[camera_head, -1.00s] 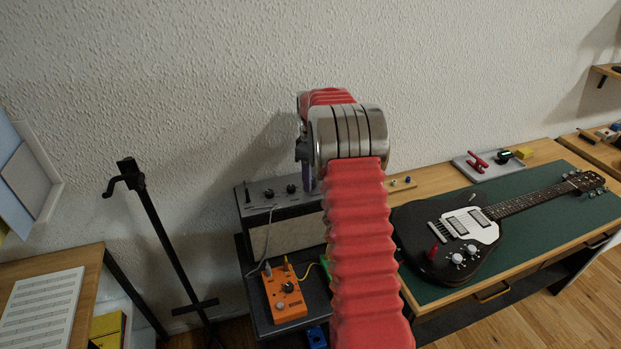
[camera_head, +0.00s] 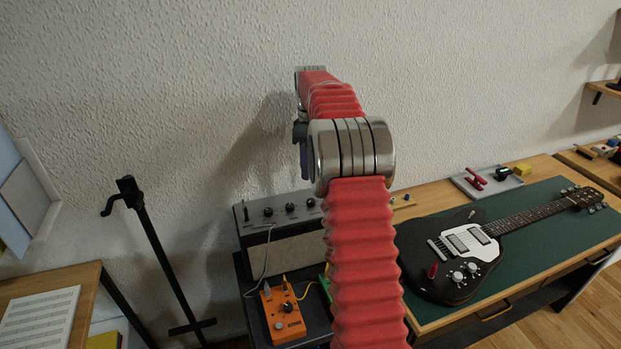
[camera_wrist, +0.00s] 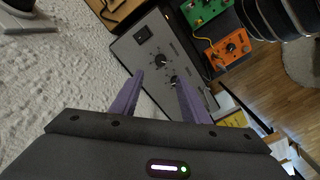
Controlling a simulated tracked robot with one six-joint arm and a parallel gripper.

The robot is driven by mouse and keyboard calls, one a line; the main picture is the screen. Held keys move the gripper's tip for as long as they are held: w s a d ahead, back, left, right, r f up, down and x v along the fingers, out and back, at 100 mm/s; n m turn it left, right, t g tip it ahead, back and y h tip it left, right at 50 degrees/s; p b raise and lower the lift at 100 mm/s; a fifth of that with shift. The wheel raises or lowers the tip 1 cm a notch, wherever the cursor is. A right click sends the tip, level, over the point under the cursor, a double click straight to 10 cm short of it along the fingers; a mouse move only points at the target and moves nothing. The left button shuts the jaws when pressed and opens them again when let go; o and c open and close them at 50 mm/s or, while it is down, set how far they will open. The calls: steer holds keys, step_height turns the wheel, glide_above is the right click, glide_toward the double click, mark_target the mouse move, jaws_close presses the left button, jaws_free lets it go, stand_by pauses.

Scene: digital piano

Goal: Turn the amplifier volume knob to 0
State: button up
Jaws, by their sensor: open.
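In the wrist view the panel (camera_wrist: 133,62) shows a dark switch (camera_wrist: 142,35), one knob (camera_wrist: 160,58) and another knob (camera_wrist: 172,82) close to my right finger. I cannot tell which knob is the volume, nor read the markings. My gripper (camera_wrist: 158,80) is open and empty, its two purple fingers apart and pointing at the panel. Part of the panel is hidden behind the fingers. My red arm covers the amplifier's right side in the head view.
An orange pedal (camera_head: 283,312) with cables sits in front of the amplifier, beside a green pedal (camera_wrist: 204,10). A black stand (camera_head: 155,245) is at left. A black guitar (camera_head: 452,262) lies on a green mat at right. The textured wall rises behind.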

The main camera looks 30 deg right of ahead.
steer(key=shift+r, duration=0.9)
steer(key=shift+c, duration=0.2)
